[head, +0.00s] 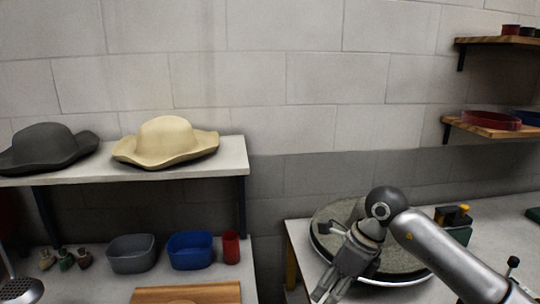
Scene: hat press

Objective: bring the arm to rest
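My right arm comes in from the right edge, and its gripper (327,295) points down at the bottom of the head view. Its two fingers look apart with nothing seen between them, though the tips are close to the lower picture edge. The gripper is in front of a large round grey plate with a pale metal rim (340,215), which stands on the right-hand table. The arm hides part of this plate. My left gripper is not in view.
A dark hat (45,147) and a tan hat (166,143) sit on a raised white shelf (235,160). Below are a grey bin (132,254), a blue bin (190,250), a red cup (231,247) and a wooden board (185,294). Wooden wall shelves (490,130) are at right.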

